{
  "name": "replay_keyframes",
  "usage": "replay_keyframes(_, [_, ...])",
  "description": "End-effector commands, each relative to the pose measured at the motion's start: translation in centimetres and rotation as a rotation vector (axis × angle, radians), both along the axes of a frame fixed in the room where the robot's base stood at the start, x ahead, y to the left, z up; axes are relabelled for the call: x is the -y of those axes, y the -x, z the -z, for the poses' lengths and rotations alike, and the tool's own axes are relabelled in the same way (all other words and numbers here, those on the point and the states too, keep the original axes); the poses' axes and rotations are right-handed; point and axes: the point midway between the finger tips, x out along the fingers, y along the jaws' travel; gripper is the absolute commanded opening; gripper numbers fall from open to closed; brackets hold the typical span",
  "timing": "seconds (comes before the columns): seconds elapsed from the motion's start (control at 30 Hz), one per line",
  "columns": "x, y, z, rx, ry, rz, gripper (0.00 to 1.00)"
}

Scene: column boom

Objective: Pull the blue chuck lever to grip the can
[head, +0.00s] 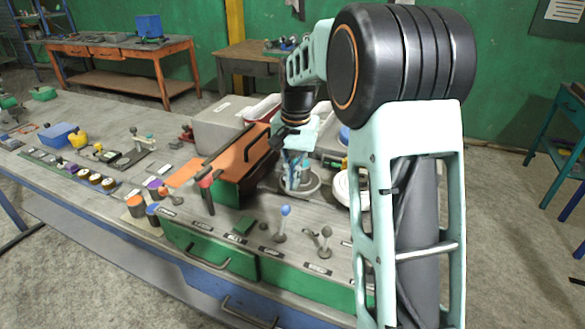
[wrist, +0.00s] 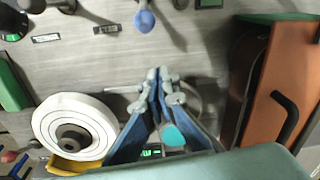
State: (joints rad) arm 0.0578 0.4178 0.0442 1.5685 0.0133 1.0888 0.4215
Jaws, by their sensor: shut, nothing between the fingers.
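A lever with a blue knob (head: 285,210) stands upright on a small grey base near the bench's front edge, among other levers. The blue knob also shows at the top of the wrist view (wrist: 144,20). My gripper (head: 292,186) hangs behind the lever, over a round grey dish. In the wrist view my gripper (wrist: 160,74) has its fingertips together with nothing between them, apart from the blue knob. I cannot make out a can for certain; my gripper and arm hide part of the area.
An orange-topped green box (head: 240,160) stands left of my gripper. A white round disc (wrist: 75,128) lies on its other side, partly behind my arm in the head view. Grey-knobbed levers (head: 325,240) stand beside the blue one. Labels line the front edge.

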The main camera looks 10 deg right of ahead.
Motion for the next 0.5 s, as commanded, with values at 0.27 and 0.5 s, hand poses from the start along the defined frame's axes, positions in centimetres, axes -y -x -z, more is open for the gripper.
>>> replay_keyframes(0.27, [-0.8, 1.2, 2.9, 0.002, 0.0, -0.002, 0.0])
replay_keyframes(0.5, [-1.6, 3.0, 2.5, 0.001, 0.0, -0.001, 0.0])
